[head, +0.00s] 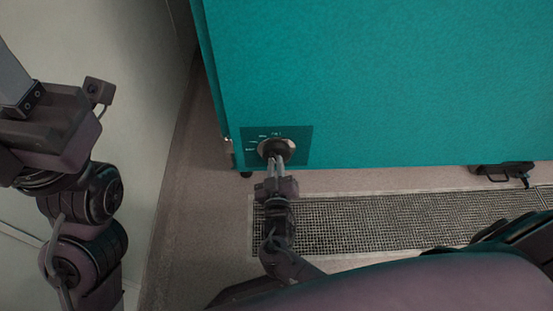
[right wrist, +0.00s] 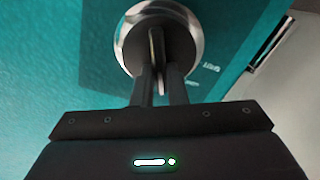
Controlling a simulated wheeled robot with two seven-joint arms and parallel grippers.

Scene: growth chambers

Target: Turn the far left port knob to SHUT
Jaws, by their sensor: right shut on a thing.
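The port knob (head: 275,150) is round, with a silver rim and a dark face. It sits on a dark teal label panel (head: 299,153) at the lower left corner of the teal chamber (head: 380,80). In the right wrist view the knob (right wrist: 191,45) has an upright bar across its middle. My right gripper (head: 277,163) is shut on that bar, its two dark fingers (right wrist: 158,82) on either side of it. The panel's small white lettering is too small to read. My left gripper (head: 14,82) is at the left edge, far from the knob, partly cut off.
A floor grate (head: 390,220) runs below the chamber's front. A pale wall (head: 130,90) stands at the left, with a strip of bare floor (head: 195,190) between it and the chamber. A dark fitting (head: 503,169) sits under the chamber's lower edge at the right.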

